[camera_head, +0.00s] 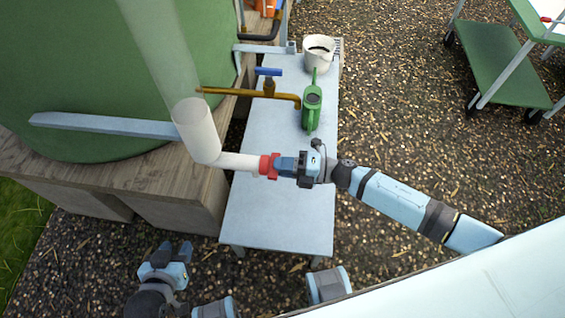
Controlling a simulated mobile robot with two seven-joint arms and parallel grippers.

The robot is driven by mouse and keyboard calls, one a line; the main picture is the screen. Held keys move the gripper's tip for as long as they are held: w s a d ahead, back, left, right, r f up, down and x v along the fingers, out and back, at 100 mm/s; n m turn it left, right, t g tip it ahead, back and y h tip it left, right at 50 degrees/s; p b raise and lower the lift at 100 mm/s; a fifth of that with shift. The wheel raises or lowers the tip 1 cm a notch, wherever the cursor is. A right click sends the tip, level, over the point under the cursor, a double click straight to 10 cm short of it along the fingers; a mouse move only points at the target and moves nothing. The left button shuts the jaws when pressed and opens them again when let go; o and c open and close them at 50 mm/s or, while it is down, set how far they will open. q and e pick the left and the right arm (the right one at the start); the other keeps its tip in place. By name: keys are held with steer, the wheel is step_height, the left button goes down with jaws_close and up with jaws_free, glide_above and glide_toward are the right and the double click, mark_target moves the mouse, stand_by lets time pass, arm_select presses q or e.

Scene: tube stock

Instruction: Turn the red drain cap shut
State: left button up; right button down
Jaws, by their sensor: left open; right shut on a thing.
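The red drain cap (266,166) is on the end of a white elbow pipe (203,140) that comes down beside the green tank. My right gripper (279,167) reaches in from the right and is shut on the cap. The gripper's fingers hide part of the cap, and I cannot tell how far it is turned. My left gripper (173,252) is open and empty at the lower left, low in the view and well apart from the cap.
A grey bench (262,215) stands under the pipe end. A brass tap (268,91) with a blue handle, a green watering can (312,105) and a white pot (319,54) are behind my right gripper. A green cart (497,65) stands at the upper right. Gravel ground lies clear between.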

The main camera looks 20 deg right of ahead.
stand_by(0.4)
steer(key=c, duration=1.1)
jaws_free()
steer(key=v, duration=1.4)
steer(key=shift+b, duration=0.3)
steer(key=shift+w+a, duration=0.1)
